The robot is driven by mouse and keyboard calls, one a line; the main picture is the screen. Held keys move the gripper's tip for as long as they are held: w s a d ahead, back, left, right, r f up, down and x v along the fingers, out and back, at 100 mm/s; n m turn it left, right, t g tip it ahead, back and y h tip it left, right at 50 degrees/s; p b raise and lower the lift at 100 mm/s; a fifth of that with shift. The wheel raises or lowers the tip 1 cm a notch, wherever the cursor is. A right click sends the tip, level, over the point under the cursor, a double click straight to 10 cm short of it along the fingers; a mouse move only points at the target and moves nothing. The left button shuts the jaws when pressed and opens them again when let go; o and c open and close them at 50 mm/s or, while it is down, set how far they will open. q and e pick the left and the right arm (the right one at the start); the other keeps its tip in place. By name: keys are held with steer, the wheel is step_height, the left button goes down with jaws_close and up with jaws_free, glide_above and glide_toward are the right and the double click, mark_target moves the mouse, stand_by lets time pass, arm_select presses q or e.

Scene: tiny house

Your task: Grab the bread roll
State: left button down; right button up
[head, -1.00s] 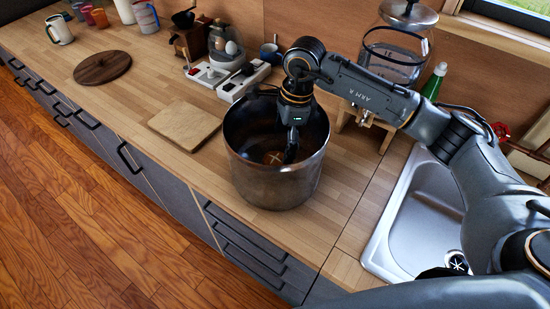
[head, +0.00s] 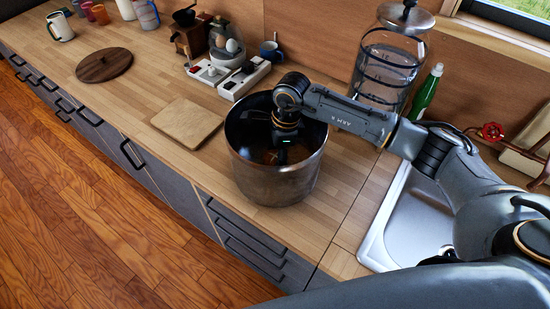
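A large dark metal pot (head: 277,178) stands on the wooden counter in the head view. A brown bread roll (head: 268,156) lies inside it, mostly hidden by the pot's shadow and my arm. My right gripper (head: 285,152) reaches down into the pot from above, close to the roll. Its fingers are dark and hidden in the shade, so I cannot tell whether they are open, shut or touching the roll. My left gripper is not in view.
A wooden board (head: 187,122) lies left of the pot. Behind are an egg cooker (head: 226,48), power strips (head: 245,80) and a blue mug (head: 270,50). A glass dispenser (head: 388,68) and green bottle (head: 425,95) stand at the back right, near the sink (head: 410,222).

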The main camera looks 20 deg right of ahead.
steer(key=c, duration=0.6)
steer(key=shift+r, duration=0.1)
steer(key=shift+w+r, duration=0.1)
steer(key=shift+r, duration=0.2)
step_height(320, 180, up, 9)
steer(key=b, duration=0.3)
steer(key=shift+f, duration=0.2)
steer(key=shift+r, duration=0.35)
step_height(320, 180, up, 14)
steer(key=p, duration=1.4)
glide_above(276, 156)
steer(key=shift+f, duration=0.2)
